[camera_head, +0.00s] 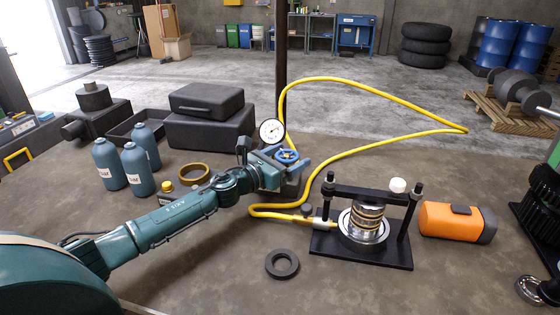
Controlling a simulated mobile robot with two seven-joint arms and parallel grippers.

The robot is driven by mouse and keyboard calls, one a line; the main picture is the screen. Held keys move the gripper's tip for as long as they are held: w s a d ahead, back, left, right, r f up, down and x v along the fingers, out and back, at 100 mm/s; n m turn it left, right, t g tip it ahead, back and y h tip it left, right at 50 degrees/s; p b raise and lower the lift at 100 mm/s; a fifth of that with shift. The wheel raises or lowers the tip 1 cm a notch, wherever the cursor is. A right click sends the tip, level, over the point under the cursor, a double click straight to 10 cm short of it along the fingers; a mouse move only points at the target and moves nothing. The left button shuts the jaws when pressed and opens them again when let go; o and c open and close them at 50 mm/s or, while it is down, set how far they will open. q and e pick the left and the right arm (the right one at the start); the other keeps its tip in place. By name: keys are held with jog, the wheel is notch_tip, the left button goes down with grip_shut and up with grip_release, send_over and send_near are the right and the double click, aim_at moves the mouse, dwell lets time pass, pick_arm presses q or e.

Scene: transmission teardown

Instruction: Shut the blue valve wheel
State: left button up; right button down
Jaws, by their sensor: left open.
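The blue valve wheel (287,156) is a small spoked wheel beside a round white-faced gauge (271,131), on a block at the base of a dark post. My left arm reaches in from the left, and its teal left gripper (276,164) is at the wheel. The gripper is open. Its body hides part of the block, and I cannot tell whether the fingers touch the wheel. I do not make out my right gripper.
A yellow hose (345,82) loops behind the wheel to a black press (370,249). Blue-green bottles (109,165), a brass ring (194,174) and a black case (209,130) lie left. A dark ring (282,264) and an orange device (450,222) lie in front and right.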

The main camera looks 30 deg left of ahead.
pick_arm(q)
jog(key=b+v, duration=0.3)
jog(key=v, duration=0.8)
jog(key=shift+s+a+f+b, duration=0.15)
jog(key=shift+s+b, duration=0.05)
jog(key=shift+b, duration=0.2)
jog(key=shift+v, duration=0.8)
pick_arm(e)
jog(key=shift+w+a+f+n+t+y, duration=0.15)
jog(key=shift+a+f+t+y, duration=0.1)
jog(key=shift+a, duration=0.2)
jog(key=shift+w+a+f+n+t+y, duration=0.15)
jog(key=shift+a+y, duration=0.1)
jog(key=shift+a, duration=0.15)
